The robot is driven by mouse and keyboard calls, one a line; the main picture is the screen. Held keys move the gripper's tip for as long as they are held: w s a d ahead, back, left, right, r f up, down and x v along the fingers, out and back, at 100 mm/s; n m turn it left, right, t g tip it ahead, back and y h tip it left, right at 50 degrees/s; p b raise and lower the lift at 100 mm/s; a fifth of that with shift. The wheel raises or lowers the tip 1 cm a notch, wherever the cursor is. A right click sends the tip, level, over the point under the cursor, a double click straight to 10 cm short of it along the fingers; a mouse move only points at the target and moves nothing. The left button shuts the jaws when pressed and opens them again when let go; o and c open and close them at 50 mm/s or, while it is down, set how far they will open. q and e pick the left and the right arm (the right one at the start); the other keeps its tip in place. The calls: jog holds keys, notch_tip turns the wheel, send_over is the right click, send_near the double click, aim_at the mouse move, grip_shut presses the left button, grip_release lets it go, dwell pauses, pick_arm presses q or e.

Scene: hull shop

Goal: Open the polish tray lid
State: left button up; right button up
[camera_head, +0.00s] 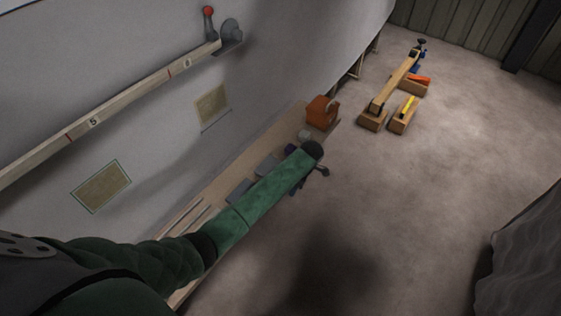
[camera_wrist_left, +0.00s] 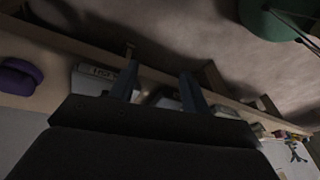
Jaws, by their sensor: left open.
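My left arm reaches from the lower left over a long wooden shelf. In the head view its dark gripper (camera_head: 311,178) is beyond the sleeve's end, by the shelf's outer edge. In the left wrist view the gripper (camera_wrist_left: 158,70) is open, its two fingers apart with nothing held. A pale grey box with a lettered label (camera_wrist_left: 96,76) lies beside one finger, and another grey item (camera_wrist_left: 163,98) shows partly between the fingers. Grey trays (camera_head: 267,165) show on the shelf in the head view. I cannot tell which is the polish tray. My right gripper is out of view.
An orange box (camera_head: 320,113) stands at the shelf's far end. A purple roll (camera_wrist_left: 17,76) lies on the shelf. Wooden blocks and a beam (camera_head: 392,84) rest on the floor beyond. A grey drape (camera_head: 522,262) hangs at right. The middle floor is clear.

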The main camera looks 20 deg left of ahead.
aim_at(273, 166)
pick_arm(q)
jog(key=w+a+r+n+y+p, duration=0.2)
jog(key=w+a+r+n, duration=0.45)
jog(key=w, duration=0.25)
jog(key=shift+m+g, duration=0.3)
jog(key=shift+m, duration=0.15)
jog(key=x, duration=0.2)
jog(key=p+x, duration=0.2)
jog(key=x, duration=0.1)
jog(key=shift+w+d+f, duration=0.1)
jog(key=shift+d+f, duration=0.05)
jog(key=shift+f, duration=0.35)
jog(key=shift+a+f+h+p, duration=0.1)
jog(key=shift+f+h+p, duration=0.1)
jog(key=shift+f, duration=0.2)
jog(key=shift+a+f+h+p, duration=0.1)
jog(key=shift+a+f+p, duration=0.1)
jog(key=shift+f, duration=0.2)
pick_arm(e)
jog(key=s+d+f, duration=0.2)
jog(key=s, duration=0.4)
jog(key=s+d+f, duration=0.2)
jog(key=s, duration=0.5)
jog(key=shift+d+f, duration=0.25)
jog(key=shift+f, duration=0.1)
pick_arm(q)
jog(key=shift+c, duration=0.2)
grip_shut()
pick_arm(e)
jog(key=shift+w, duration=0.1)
